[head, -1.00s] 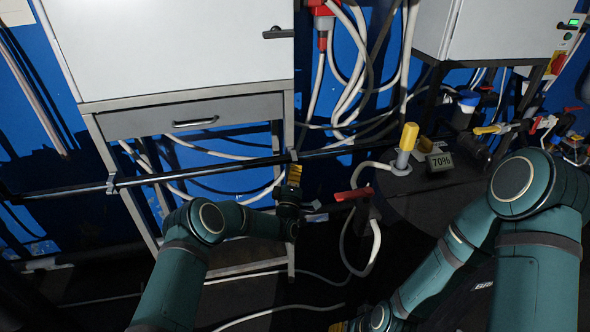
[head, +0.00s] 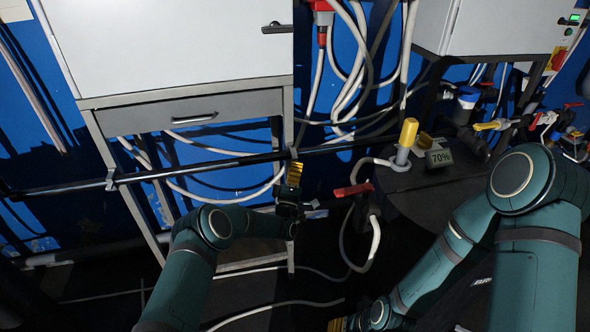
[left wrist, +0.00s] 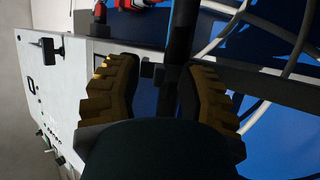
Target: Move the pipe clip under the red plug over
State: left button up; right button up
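A long black pipe (head: 210,164) runs across the front of the cabinet frame. A small grey pipe clip (head: 293,154) sits on it by the frame's right leg, below the red plug (head: 322,14). My left gripper (head: 294,173) is just under this clip, pointing up at the pipe. In the left wrist view its yellow fingers (left wrist: 160,68) are apart, with the pipe (left wrist: 181,42) and a dark clip-like block (left wrist: 150,69) between or just beyond them; contact is unclear. My right gripper (head: 338,325) shows only as a yellow bit at the bottom edge.
A second clip (head: 111,181) is on the pipe at the left. A red-handled valve (head: 353,190) and white hoses are right of my left gripper. A dark round table (head: 425,195) carries a yellow-topped part (head: 407,139) and a 70% display (head: 439,158).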

pick_arm(q)
jog(key=shift+s, duration=0.1)
jog(key=v, duration=1.2)
jog(key=shift+f, duration=0.1)
